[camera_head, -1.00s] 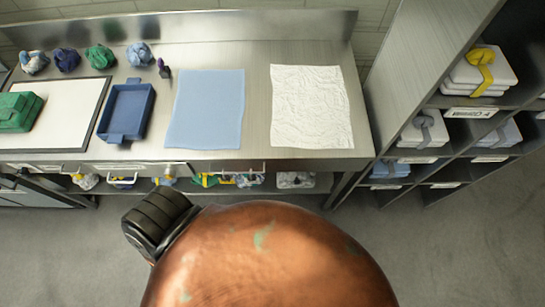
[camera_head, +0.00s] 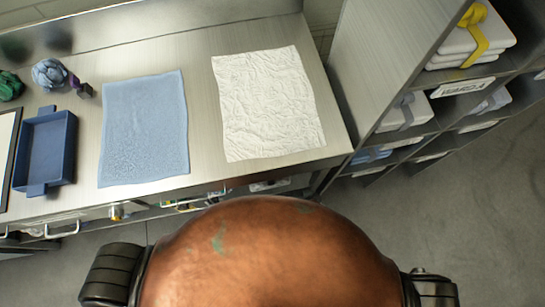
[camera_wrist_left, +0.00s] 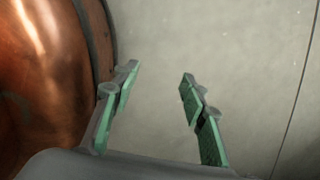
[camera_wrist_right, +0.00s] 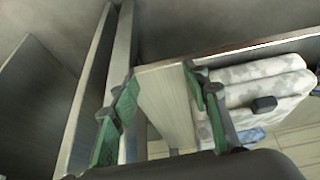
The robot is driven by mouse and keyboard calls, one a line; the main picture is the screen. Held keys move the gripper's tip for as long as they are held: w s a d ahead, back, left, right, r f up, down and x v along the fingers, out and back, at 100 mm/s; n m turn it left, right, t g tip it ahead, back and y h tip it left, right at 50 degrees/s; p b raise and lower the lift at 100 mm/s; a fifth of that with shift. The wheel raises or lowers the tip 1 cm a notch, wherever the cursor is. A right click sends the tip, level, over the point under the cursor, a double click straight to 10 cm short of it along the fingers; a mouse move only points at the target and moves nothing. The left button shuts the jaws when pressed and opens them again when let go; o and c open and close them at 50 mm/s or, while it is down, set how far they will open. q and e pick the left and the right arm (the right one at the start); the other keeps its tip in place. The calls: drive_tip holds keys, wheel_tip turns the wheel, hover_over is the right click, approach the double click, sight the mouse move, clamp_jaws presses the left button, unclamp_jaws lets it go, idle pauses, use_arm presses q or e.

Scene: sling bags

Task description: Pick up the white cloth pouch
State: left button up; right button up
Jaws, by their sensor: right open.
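I cannot tell which thing is the white cloth pouch. White folded bundles sit in the shelf unit in the head view: one with a yellow strap (camera_head: 470,38) at top right, and one with a grey strap (camera_head: 405,112) below it. A pale grey-mottled folded bundle (camera_wrist_right: 265,85) with a black tag lies at the right of the right wrist view. My right gripper (camera_wrist_right: 158,78) is open and empty, with that bundle beyond its right finger. My left gripper (camera_wrist_left: 160,75) is open and empty over bare floor, beside my copper body.
A steel bench (camera_head: 205,120) carries a white crinkled sheet (camera_head: 268,105), a blue cloth (camera_head: 145,130), a blue tray (camera_head: 46,150) and a blue bundle (camera_head: 50,73). The shelf unit (camera_head: 375,60) adjoins its right end. Grey floor (camera_head: 490,215) is clear at right.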

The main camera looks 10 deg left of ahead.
drive_tip(key=shift+t+y, duration=0.3)
drive_tip(key=shift+t, duration=0.1)
drive_tip(key=w+a+r+b, duration=0.1)
drive_tip(key=w+a, duration=0.1)
drive_tip(key=w+a+r, duration=0.2)
drive_tip(key=a, duration=0.1)
drive_tip(key=w+a+r+b, duration=0.1)
drive_tip(key=w+a, duration=0.1)
drive_tip(key=shift+w+a+r+b, duration=0.15)
drive_tip(key=shift+a+r+b, duration=0.05)
drive_tip(key=shift+r+b, duration=0.1)
drive_tip(key=shift+w+a, duration=0.3)
drive_tip(key=shift+w, duration=0.55)
drive_tip(key=w+b, duration=0.1)
drive_tip(key=w, duration=0.1)
drive_tip(key=w+a, duration=0.1)
drive_tip(key=w, duration=0.1)
drive_tip(key=shift+w+a+f+b, duration=0.1)
drive_tip(key=shift+a+b, duration=0.05)
drive_tip(key=shift+b, duration=0.25)
drive_tip(key=shift+w+f+b, duration=0.2)
drive_tip(key=shift+f+b, duration=0.15)
drive_tip(key=shift+f, duration=0.05)
drive_tip(key=shift+w+a, duration=0.1)
use_arm(q)
drive_tip(key=w+d, duration=0.1)
drive_tip(key=w, duration=0.8)
drive_tip(key=shift+n, duration=0.3)
